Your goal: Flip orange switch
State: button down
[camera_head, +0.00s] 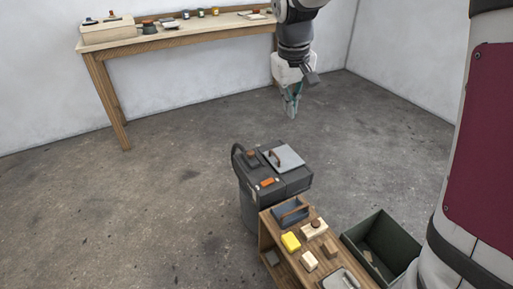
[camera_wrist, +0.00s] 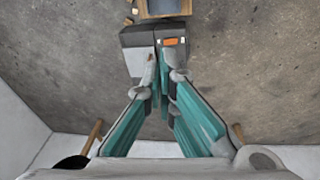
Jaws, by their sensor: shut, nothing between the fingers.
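The orange switch (camera_head: 267,182) sits on the front top of a dark grey box-like unit (camera_head: 246,199) standing on the floor. In the wrist view the orange switch (camera_wrist: 170,42) shows on the unit's top (camera_wrist: 132,37), just beyond my fingertips. My gripper (camera_head: 291,113) hangs in the air above and behind the unit in the head view, apart from it. In the wrist view my gripper (camera_wrist: 158,60) has its teal fingers together, with nothing between them.
A long wooden table (camera_head: 180,37) lines the back wall. Floor between is clear.

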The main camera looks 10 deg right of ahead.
jog(key=w+a+f+b, duration=0.1)
jog(key=w+f+b, duration=0.3)
jog(key=w+f, duration=0.7)
jog(key=n+g+b, duration=0.1)
jog(key=b, duration=0.3)
send_over(270, 180)
jog(key=a, duration=0.2)
notch_tip(270, 180, down, 18)
jog(key=shift+s+a, duration=0.2)
jog(key=shift+s, duration=0.25)
jog(key=shift+f, duration=0.1)
jog(key=f+b, duration=0.1)
jog(key=f, duration=0.3)
jog(key=d+f+b, duration=0.1)
jog(key=f, duration=0.4)
jog(key=d+f+b, duration=0.1)
jog(key=f+b, duration=0.1)
jog(key=f, duration=0.2)
jog(key=shift+w+f, duration=0.3)
jog(key=shift+f, duration=0.1)
